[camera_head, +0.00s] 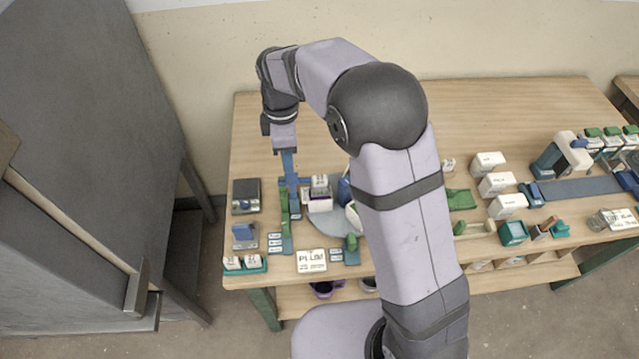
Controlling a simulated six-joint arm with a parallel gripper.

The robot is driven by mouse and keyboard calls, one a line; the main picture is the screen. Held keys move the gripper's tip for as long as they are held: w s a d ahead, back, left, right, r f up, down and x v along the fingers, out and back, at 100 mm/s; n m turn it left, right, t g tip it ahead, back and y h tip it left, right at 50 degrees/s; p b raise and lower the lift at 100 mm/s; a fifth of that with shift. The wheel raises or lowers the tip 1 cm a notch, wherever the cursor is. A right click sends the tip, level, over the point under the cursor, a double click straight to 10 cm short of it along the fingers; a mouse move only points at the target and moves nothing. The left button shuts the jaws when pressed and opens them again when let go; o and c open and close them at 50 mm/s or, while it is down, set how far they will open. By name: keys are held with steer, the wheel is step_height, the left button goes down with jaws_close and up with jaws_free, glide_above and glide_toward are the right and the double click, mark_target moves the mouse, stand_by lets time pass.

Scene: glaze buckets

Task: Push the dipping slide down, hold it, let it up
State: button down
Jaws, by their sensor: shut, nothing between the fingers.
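The dipping stand has a blue upright (290,172) at the left part of the wooden table, with green pieces (285,208) low on its left side. I take this to be the dipping slide, but its moving part is too small to tell apart. My gripper (286,149) is shut and empty, pointing down at the top of the blue upright. I cannot tell whether it touches it. A white block with dark marks (320,191) stands just right of the upright. A round grey plate (343,219) is partly hidden behind my arm.
A dark box-like device (246,195) stands left of the stand. A white card reading PLUM (311,261) lies in front. White labelled blocks (497,184) and a blue strip (578,188) lie to the right. A grey cabinet (85,110) is at left. The table's back is clear.

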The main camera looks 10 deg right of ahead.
mark_target(290, 178)
steer(key=shift+f, duration=0.15)
steer(key=shift+f+b, duration=0.9)
steer(key=shift+f, duration=0.95)
steer(key=shift+f+b, duration=1.35)
steer(key=shift+f, duration=1.1)
steer(key=shift+r, duration=0.1)
stand_by(0.6)
steer(key=shift+r+p, duration=2.4)
steer(key=shift+r, duration=0.35)
steer(key=shift+r+p, duration=2.15)
steer(key=shift+r, duration=0.4)
